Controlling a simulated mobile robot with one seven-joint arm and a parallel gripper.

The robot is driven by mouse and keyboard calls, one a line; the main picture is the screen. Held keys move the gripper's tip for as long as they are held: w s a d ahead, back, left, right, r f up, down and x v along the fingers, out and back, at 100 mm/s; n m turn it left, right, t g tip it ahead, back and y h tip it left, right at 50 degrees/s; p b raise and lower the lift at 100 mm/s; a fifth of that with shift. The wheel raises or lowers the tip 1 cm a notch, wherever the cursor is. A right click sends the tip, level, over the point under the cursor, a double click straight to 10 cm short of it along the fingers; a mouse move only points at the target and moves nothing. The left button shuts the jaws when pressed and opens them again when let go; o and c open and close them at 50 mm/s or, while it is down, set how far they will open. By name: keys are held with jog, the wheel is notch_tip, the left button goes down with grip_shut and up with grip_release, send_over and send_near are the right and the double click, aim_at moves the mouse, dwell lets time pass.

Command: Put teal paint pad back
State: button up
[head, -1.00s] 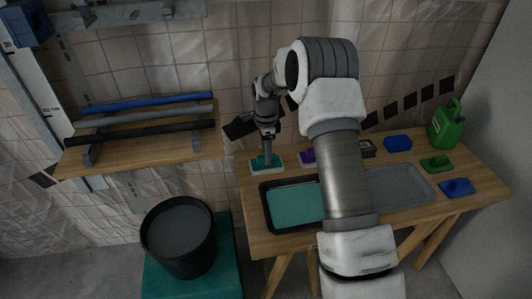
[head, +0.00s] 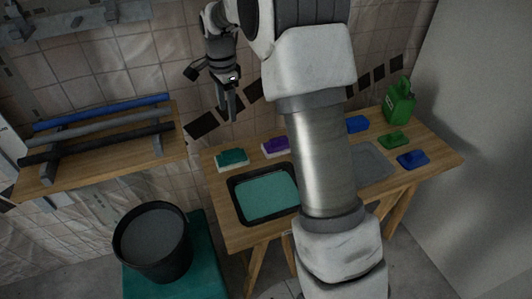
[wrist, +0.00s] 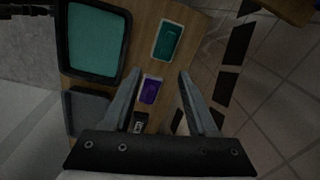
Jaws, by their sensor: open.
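The teal paint pad (head: 232,158) lies on the wooden table near its back left corner, on a white base, just behind the black tray of teal paint (head: 234,207). In the wrist view the teal pad (wrist: 168,40) lies flat beyond the fingertips, near the table's edge. My gripper (head: 228,118) is above and behind the pad, apart from it, pointing down. In the wrist view my gripper (wrist: 160,73) has its fingers spread with nothing held; a purple pad (wrist: 151,90) shows below, between them.
The purple pad (head: 276,147) lies right of the teal one. Blue and green pads and a green jug (head: 399,102) are at the table's right. A shelf with bars (head: 95,150) is at left, above a black bucket (head: 152,243). My arm hides the table's middle.

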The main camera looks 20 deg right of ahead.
jog(key=s+r+n+t, duration=0.1)
jog(key=s+r+n, duration=0.4)
jog(key=s, duration=0.4)
jog(key=s+r+n+t, duration=0.2)
jog(key=s+r+n, duration=0.1)
jog(key=s+r, duration=0.45)
jog(key=s+f+n+t, duration=0.1)
jog(key=s+n, duration=0.6)
jog(key=s, duration=0.8)
jog(key=shift+s+f+t, duration=0.3)
jog(key=shift+f+t, duration=0.1)
jog(key=shift+f, duration=0.1)
notch_tip(320, 180, up, 11)
jog(key=p, duration=1.1)
